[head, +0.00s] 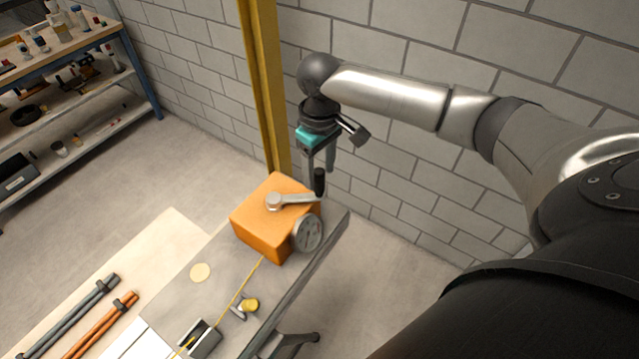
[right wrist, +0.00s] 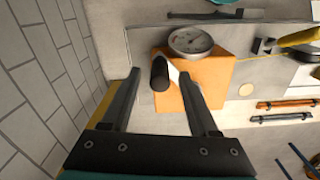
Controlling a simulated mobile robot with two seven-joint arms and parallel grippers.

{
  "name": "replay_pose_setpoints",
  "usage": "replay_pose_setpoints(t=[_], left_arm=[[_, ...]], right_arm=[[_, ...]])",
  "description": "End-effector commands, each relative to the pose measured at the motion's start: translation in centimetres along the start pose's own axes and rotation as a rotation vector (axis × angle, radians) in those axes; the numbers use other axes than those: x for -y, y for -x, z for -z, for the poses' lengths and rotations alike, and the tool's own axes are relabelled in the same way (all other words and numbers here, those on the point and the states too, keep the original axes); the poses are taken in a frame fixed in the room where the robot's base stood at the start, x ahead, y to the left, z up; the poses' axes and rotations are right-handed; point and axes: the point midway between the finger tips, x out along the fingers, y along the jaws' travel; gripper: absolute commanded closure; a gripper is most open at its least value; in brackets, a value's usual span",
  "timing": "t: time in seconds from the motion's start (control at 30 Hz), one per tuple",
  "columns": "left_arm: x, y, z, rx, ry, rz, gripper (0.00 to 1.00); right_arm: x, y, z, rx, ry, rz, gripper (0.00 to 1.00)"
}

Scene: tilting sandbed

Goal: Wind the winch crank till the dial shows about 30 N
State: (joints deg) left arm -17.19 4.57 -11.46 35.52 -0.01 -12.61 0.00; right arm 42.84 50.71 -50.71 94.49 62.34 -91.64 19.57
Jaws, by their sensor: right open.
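The orange winch box (head: 272,222) stands at the far end of the bench. Its silver crank arm (head: 292,199) lies across the top and points right, with an upright black crank handle (head: 319,180) at its end. The round dial (head: 307,233) is on the box's near right side; its reading is too small to tell. My right gripper (head: 320,185) points down at the handle, open. In the right wrist view, the black handle (right wrist: 159,73) shows between the two open fingertips (right wrist: 159,76), gripped by neither. The dial (right wrist: 190,41) shows beyond it. My left gripper is not in view.
A yellow cord (head: 240,288) runs from the winch along the grey plate (head: 215,262) to a metal bracket (head: 199,338). A yellow knob (head: 249,305) sits beside it. A yellow post (head: 264,90) and block wall (head: 420,170) stand close behind the winch. Rods (head: 100,325) lie at the left.

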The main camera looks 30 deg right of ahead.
Motion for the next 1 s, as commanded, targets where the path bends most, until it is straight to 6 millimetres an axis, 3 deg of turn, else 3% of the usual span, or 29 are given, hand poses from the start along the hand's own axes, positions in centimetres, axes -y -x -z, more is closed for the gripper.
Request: replay_pose_setpoints(t=[0.1,0.3,0.67,1.0], left_arm=[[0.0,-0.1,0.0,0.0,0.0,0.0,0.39],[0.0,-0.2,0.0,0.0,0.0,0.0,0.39],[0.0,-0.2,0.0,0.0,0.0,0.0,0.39],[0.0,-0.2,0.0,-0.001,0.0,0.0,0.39]], right_arm=[[0.0,-2.3,0.0,0.002,0.0,0.0,0.39],[0.0,-4.4,0.0,0.001,0.0,0.001,0.39],[0.0,-4.8,0.0,-0.001,0.001,0.0,0.39],[0.0,-4.8,0.0,-0.001,0.0,0.0,0.78]])
